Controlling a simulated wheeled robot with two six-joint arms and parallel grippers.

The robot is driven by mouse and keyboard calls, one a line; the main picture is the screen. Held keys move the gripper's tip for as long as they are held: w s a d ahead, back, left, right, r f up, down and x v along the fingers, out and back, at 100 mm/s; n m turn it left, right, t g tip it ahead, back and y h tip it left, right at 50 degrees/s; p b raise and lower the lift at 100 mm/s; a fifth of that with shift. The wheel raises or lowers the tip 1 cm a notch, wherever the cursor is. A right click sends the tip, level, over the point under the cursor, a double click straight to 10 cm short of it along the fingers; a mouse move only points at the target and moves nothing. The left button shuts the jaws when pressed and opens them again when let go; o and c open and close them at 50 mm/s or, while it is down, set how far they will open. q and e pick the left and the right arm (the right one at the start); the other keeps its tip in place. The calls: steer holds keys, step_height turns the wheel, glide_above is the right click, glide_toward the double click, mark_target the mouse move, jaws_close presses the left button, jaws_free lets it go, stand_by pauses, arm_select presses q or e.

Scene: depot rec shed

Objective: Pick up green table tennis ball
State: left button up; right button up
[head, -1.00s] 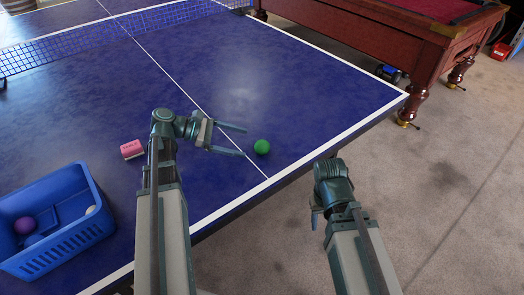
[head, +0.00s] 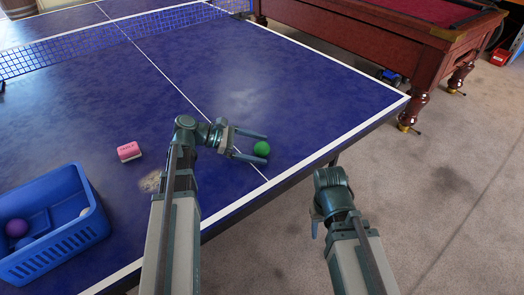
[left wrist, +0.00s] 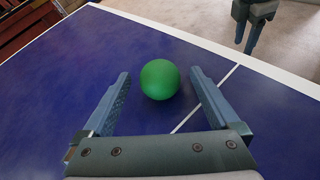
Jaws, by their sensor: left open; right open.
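The green table tennis ball (head: 261,148) rests on the blue table near its front edge. It also shows in the left wrist view (left wrist: 160,79), at the open end of the jaws, between the two fingertips. My left gripper (head: 259,148) is open, with one finger on each side of the ball and no clear contact. In the left wrist view my left gripper (left wrist: 158,78) has a gap beside the ball on both sides. My right gripper (head: 316,224) is off the table's front edge, above the carpet, away from the ball.
A blue basket (head: 40,262) holding a purple ball (head: 17,228) and pale balls stands at the left. A pink-and-white block (head: 129,151) lies on the table (head: 300,75). The net (head: 110,37) crosses the back. A wooden pool table (head: 370,40) stands at back right.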

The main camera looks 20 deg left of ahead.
arm_select(q)
steer(key=c, duration=1.4)
steer(key=shift+r, duration=0.1)
arm_select(e)
steer(key=shift+r, duration=0.1)
